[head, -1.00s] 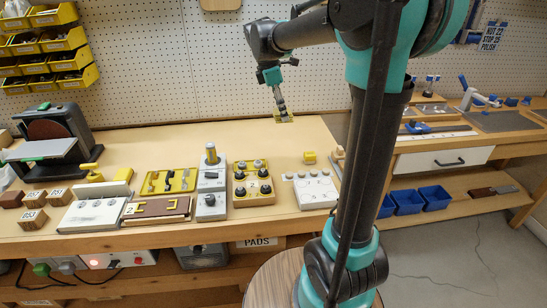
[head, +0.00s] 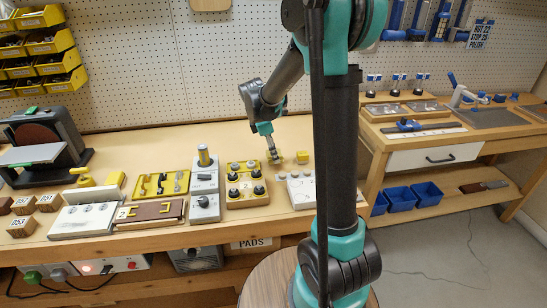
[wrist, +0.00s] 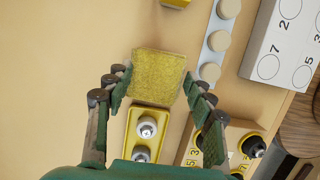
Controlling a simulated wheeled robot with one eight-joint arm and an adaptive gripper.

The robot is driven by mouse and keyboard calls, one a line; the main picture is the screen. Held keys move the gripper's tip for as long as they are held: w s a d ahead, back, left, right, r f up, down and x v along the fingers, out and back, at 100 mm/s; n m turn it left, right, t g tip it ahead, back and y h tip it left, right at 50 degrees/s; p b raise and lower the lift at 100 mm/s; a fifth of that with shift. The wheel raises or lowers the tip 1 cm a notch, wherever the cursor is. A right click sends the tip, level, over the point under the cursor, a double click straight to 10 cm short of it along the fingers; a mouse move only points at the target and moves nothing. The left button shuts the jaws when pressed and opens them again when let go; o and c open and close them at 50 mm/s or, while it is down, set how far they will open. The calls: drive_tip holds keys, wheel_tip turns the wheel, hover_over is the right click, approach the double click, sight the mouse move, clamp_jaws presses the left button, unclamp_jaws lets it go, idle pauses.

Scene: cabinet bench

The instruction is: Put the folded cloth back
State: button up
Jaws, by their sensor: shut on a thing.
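The folded cloth (wrist: 159,78) is a yellow, rough-textured square in the wrist view. It sits between the two green fingers of my gripper (wrist: 161,88), which is shut on it. In the head view my gripper (head: 272,153) points down at the back of the bench, with the yellow cloth (head: 277,161) at its tips. The cloth is low over the bench, behind the knob panels. I cannot tell whether it touches the bench top.
A yellow block (head: 303,157) stands just right of the cloth. In front are a yellow panel with knobs (head: 244,202) and a white panel with circles (head: 302,199). A grey switch box (head: 204,209) stands left. Bare bench top (head: 130,150) lies to the back left.

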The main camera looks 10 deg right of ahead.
drive_tip(key=shift+f, duration=1.25)
drive_tip(key=shift+f, duration=0.15)
drive_tip(key=o, duration=1.2)
drive_tip(key=v, duration=1.2)
